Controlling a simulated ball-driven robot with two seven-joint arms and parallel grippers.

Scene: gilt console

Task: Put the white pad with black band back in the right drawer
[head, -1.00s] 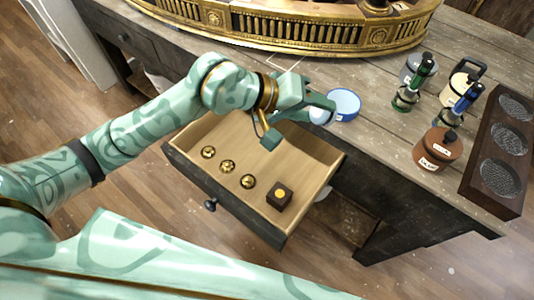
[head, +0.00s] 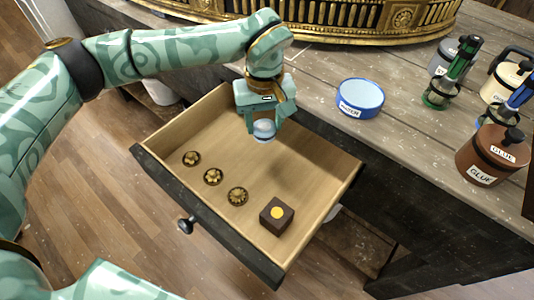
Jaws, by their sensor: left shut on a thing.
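The white pad (head: 264,130) is small, round and pale. Its black band is hard to make out at this size. My left gripper (head: 265,119) points down and is shut on the pad, with a finger on either side. It holds the pad over the back part of the open right drawer (head: 210,215). I cannot tell how far the pad is above the drawer floor. My right gripper is not in view.
The drawer holds three brass rosettes (head: 213,176) in a row and a dark box with a yellow dot (head: 277,215). Its back middle floor is bare. On the bench are a blue-rimmed tin (head: 360,98), a brown glue pot (head: 490,157) and a green-and-black tool (head: 454,75).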

